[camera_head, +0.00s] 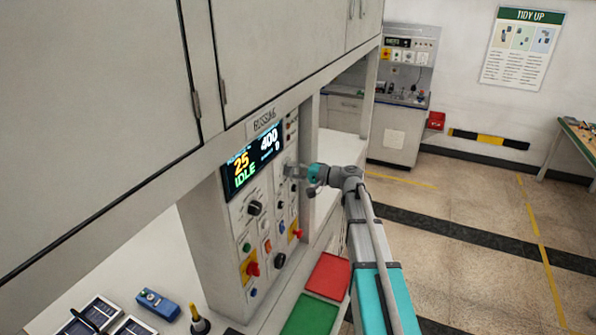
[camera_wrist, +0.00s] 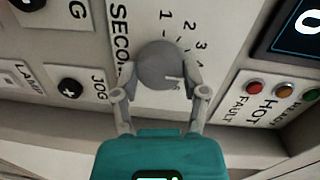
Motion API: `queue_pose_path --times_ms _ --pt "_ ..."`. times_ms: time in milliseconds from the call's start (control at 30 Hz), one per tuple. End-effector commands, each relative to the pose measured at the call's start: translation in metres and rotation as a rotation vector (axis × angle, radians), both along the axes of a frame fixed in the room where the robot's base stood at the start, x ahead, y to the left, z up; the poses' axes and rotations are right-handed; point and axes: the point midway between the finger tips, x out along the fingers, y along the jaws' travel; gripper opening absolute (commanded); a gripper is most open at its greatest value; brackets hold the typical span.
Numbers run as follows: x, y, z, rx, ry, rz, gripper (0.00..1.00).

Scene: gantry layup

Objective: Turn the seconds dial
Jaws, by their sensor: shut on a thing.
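The seconds dial (camera_wrist: 158,68) is a round grey knob on the light panel, beside the lettering "SECON…" and a number scale. A pale pointer line shows on its lower right side. My gripper (camera_wrist: 160,78) has one finger on each side of the dial and is shut on it. In the head view my gripper (camera_head: 295,171) is at the right side of the control panel (camera_head: 229,212), beside the display. The dial itself is hard to make out there, behind my fingers.
The display (camera_head: 252,160) reads 25, 400 and IDLE. A JOG knob (camera_wrist: 69,88) and FAULT lamp (camera_wrist: 255,86) sit close to the dial. A black knob (camera_head: 255,208) and red switch (camera_head: 252,268) are lower. Red (camera_head: 328,276) and green (camera_head: 310,316) mats lie in front.

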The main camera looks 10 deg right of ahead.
Motion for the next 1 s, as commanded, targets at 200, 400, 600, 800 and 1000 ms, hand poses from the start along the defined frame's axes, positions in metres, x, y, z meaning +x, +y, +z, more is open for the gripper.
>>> queue_pose_path --times_ms 200,400,600,800,1000 --pt "0.0015 0.0018 0.0022 -0.023 -0.043 0.001 0.09" --pt "0.0016 0.0016 0.0021 -0.027 -0.048 0.001 0.09" --pt "0.0015 0.0014 0.0021 -0.026 -0.048 0.000 0.09" --pt "0.0009 0.0007 0.0015 -0.028 -0.046 0.000 0.92" --pt "0.0005 -0.0001 0.0009 -0.030 -0.045 0.000 0.92"
